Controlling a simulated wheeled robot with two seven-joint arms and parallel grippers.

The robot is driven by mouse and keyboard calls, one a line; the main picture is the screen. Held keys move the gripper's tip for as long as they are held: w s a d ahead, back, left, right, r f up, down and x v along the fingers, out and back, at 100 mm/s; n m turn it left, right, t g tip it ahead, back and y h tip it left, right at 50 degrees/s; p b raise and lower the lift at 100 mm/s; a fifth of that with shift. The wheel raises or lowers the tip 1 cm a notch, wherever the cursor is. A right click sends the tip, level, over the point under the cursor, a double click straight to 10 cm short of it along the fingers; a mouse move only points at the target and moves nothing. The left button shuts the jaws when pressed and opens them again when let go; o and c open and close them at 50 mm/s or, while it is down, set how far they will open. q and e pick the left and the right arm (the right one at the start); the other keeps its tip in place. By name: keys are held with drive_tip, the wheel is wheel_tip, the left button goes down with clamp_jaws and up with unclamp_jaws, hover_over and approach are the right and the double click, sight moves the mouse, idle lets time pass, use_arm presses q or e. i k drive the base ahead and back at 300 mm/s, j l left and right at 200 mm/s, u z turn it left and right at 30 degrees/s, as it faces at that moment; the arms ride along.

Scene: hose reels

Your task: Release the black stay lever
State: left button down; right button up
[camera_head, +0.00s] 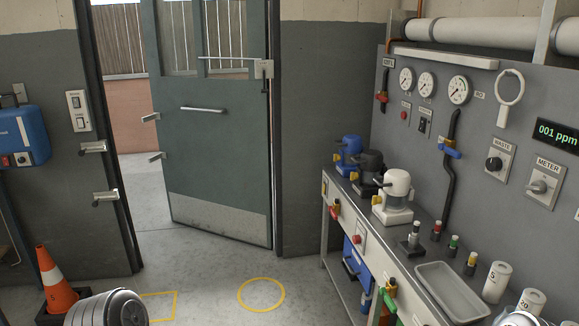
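A grey-green door (215,150) stands ajar in the back wall. A light horizontal stay arm (228,58) runs across its upper part to a pale box (264,69) at the door's right side. A small black lever (265,86) hangs down from this box; it looks like the stay lever. Nothing touches it. Neither of my grippers is in view. Only a rounded grey part of my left arm shows at the bottom left, and a bit of my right arm at the bottom right, both far from the door.
An orange cone (55,280) stands at the left. A bench (345,215) with pumps, bottles and a tray (451,291) runs along the right, below a gauge panel (480,130). The floor before the door is clear, with a yellow ring (261,281) marked on it.

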sight(264, 90)
drive_tip(key=i+j+u, duration=0.35)
drive_tip(key=i, duration=0.6)
drive_tip(key=i+j+u, duration=0.1)
drive_tip(key=i+u, duration=0.3)
drive_tip(key=i, duration=0.6)
drive_tip(key=i+j+z, duration=0.15)
drive_tip(key=i+z, duration=0.3)
drive_tip(key=i, duration=0.15)
drive_tip(key=i+j+z, duration=0.35)
drive_tip(key=i+z, duration=0.15)
drive_tip(key=i+j+z, duration=0.45)
drive_tip(key=i+j, duration=0.15)
drive_tip(key=i+j+z, duration=0.45)
drive_tip(key=j, duration=0.3)
